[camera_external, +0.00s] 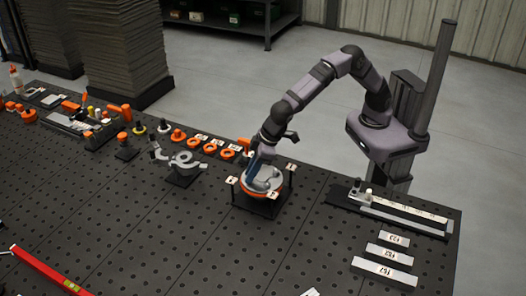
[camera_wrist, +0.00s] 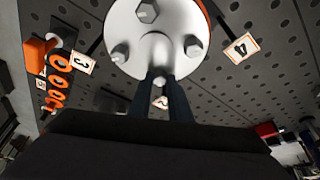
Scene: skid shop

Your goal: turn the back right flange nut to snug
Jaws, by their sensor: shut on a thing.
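The round pale flange (camera_wrist: 155,30) with an orange rim fills the top of the wrist view. It also shows in the external view (camera_external: 249,187), on a dark stand on the bench. Hex nuts stand on its face: one at the top (camera_wrist: 147,11), one at the left (camera_wrist: 120,52) and one at the right (camera_wrist: 193,47). My gripper (camera_wrist: 161,78) is shut at the near edge on a flange nut (camera_wrist: 158,82), mostly hidden between the fingers. In the external view my gripper (camera_external: 259,162) points down onto the flange. I cannot tell the nut's tightness.
Numbered tags stand around the flange, one at the left (camera_wrist: 83,64) and one at the right (camera_wrist: 241,47). Orange rings (camera_external: 228,153) lie behind it. A grey curved part (camera_external: 183,163) stands to the left. Labelled plates (camera_external: 386,270) lie right. The front bench is mostly clear.

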